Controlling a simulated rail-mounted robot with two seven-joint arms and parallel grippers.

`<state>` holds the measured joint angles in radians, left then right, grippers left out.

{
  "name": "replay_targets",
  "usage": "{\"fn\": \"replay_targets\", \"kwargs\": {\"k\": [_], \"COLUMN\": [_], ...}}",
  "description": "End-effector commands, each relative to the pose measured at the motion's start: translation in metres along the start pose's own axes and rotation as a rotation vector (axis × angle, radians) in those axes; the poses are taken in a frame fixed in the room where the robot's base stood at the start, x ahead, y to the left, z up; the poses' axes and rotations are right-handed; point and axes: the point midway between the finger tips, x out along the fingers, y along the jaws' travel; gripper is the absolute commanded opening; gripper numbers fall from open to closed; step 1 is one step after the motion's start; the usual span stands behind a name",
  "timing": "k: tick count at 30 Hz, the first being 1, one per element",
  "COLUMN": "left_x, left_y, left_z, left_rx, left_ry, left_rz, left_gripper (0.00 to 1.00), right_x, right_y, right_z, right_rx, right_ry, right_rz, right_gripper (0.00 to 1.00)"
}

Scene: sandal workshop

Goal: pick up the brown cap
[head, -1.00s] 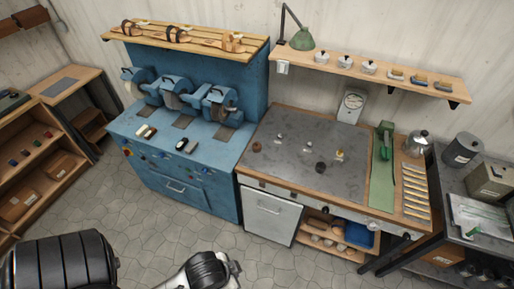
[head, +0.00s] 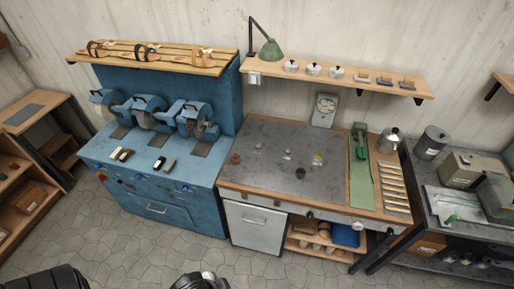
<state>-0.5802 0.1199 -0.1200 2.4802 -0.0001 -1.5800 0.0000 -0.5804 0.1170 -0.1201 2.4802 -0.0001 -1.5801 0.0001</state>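A small brown piece (head: 235,158), which looks like the brown cap, stands on the left part of the grey worktop (head: 262,190) in the head view, near its left wooden edge. It is too small to tell its exact shape. Nothing touches it. Only dark parts of my own arms show at the bottom edge of the head view, far from the worktop. No gripper fingers can be seen there.
A dark cup-like piece (head: 300,173), a small yellowish piece (head: 318,160) and small light pieces (head: 287,154) stand on the same worktop. A blue grinder bench (head: 150,185) adjoins on the left. A shelf (head: 350,83) hangs above. A green mat (head: 361,180) lies right.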

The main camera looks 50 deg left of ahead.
Motion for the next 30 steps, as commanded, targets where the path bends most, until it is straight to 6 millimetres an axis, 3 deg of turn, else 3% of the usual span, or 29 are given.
{"fn": "replay_targets", "kwargs": {"k": [11, 30], "left_x": [0.0001, 0.0001], "left_y": [0.0, 0.0], "left_z": [0.0, 0.0], "left_rx": [0.0, 0.0], "left_ry": [0.0, 0.0], "left_rz": [0.0, 0.0], "left_gripper": [0.0, 0.61], "right_x": [0.0, 0.0001], "right_y": [0.0, 0.0017], "right_z": [0.0, 0.0003], "right_rx": [0.0, -0.006], "right_ry": [0.0, -0.001], "right_rz": [0.0, 0.004], "right_gripper": [0.43, 0.43]}}
